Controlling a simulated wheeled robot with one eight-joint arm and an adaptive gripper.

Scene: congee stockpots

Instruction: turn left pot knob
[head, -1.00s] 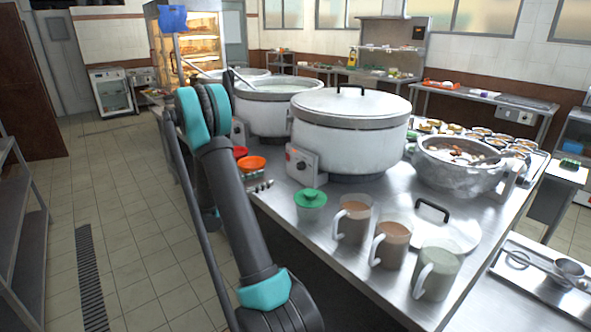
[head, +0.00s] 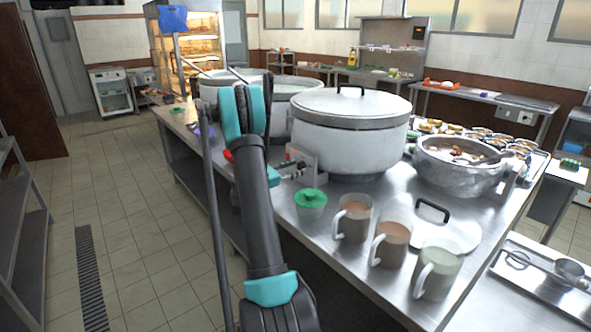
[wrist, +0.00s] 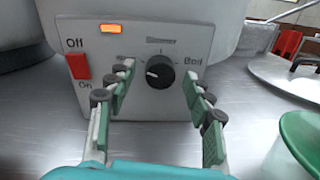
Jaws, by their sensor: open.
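The large white lidded pot (head: 345,140) stands on the steel table, with its control box (head: 303,160) at its lower left. In the wrist view the black knob (wrist: 160,72) sits on the white panel, its pale mark pointing left. "Simmer" is above it and "Boil" to its right; the left label is partly hidden by a finger. My gripper (wrist: 158,105) is open, its green-padded fingers either side of the knob's front, with visible gaps. In the head view my gripper (head: 295,170) is at the control box, largely hidden by my arm.
A red Off/On switch (wrist: 78,67) and a lit orange lamp (wrist: 113,29) are left of the knob. Several mugs (head: 352,220) and a loose lid (head: 440,232) are nearer. A silver pot (head: 455,175) stands farther right.

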